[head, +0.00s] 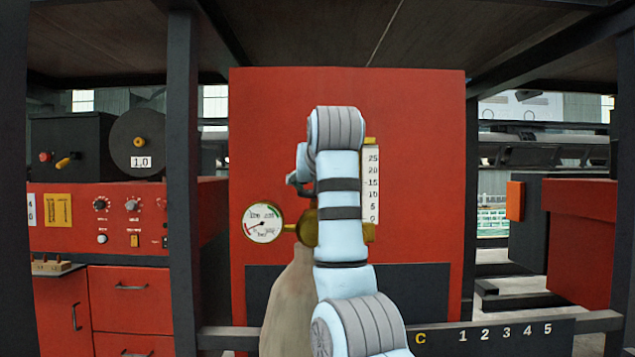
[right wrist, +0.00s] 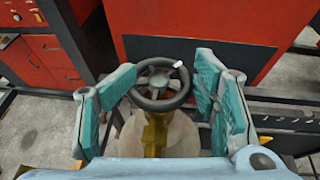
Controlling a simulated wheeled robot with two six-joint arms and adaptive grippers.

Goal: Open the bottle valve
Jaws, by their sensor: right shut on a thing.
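The bottle (head: 288,305) stands upright in front of the red cabinet, partly hidden by my right arm. Its brass valve body (head: 305,230) carries a round pressure gauge (head: 263,222) on the left. In the right wrist view the valve's dark handwheel (right wrist: 160,104) sits above brass fittings (right wrist: 155,135), with a white mark at its upper right rim. In the head view my arm mostly hides the handwheel and gripper. My left gripper is not in view.
A scale tube (head: 371,185) stands just right of my arm, close to it. The red cabinet (head: 270,120) is behind. A dark rail (head: 500,335) numbered 1 to 5 crosses the front right. A dark post (head: 183,180) stands left, before a control panel (head: 85,220).

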